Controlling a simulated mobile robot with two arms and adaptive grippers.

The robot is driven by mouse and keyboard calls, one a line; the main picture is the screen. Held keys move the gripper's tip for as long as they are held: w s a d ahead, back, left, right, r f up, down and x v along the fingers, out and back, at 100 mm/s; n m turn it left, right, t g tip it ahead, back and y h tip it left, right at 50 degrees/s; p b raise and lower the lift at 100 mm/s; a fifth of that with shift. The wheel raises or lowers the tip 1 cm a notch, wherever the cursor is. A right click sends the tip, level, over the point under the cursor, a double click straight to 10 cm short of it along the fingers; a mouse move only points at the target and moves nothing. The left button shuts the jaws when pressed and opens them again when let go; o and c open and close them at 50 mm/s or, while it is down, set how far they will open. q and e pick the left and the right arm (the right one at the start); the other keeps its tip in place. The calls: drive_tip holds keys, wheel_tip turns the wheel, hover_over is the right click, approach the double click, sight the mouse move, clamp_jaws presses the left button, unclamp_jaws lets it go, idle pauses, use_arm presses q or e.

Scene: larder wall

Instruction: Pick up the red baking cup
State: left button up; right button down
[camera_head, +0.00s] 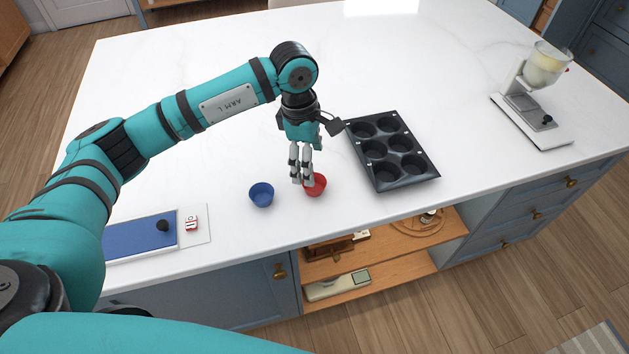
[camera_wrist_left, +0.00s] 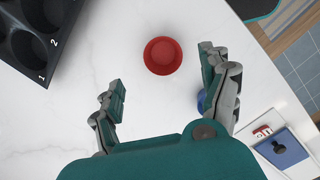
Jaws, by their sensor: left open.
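The red baking cup (camera_head: 315,185) stands on the white counter near its front edge, partly behind my gripper's fingers in the head view. In the left wrist view the red cup (camera_wrist_left: 163,55) shows whole, seen from above, just ahead of and between the fingers. My left gripper (camera_head: 301,180) points down beside the cup. In the left wrist view my left gripper (camera_wrist_left: 163,85) is open, fingers apart, with nothing between the pads. I cannot tell whether a finger touches the cup. My right gripper is not in view.
A blue cup (camera_head: 261,194) stands just left of the red one. A dark muffin tin (camera_head: 399,168) with empty wells lies to the right. A blue board (camera_head: 140,237) lies at the left, a machine with a glass bowl (camera_head: 533,105) far right. The back of the counter is clear.

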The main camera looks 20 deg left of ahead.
sight(316, 189)
use_arm(q)
drive_tip(key=shift+s+d+f+p, duration=0.15)
drive_tip(key=shift+f+p, duration=0.15)
drive_tip(key=shift+f, duration=0.15)
drive_tip(key=shift+s+d+f+p, duration=0.1)
drive_tip(key=shift+f+p, duration=0.2)
drive_tip(key=shift+f, duration=0.15)
drive_tip(key=f, duration=0.1)
drive_tip(key=f+p, duration=0.1)
drive_tip(key=f, duration=0.1)
drive_tip(key=shift+d+f, duration=0.2)
drive_tip(key=shift+f, duration=0.4)
drive_tip(key=c, duration=1)
drive_tip(key=shift+c, duration=0.4)
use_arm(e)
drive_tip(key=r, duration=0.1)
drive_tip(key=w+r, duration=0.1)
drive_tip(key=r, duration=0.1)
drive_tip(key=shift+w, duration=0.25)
use_arm(q)
drive_tip(key=shift+r, duration=0.1)
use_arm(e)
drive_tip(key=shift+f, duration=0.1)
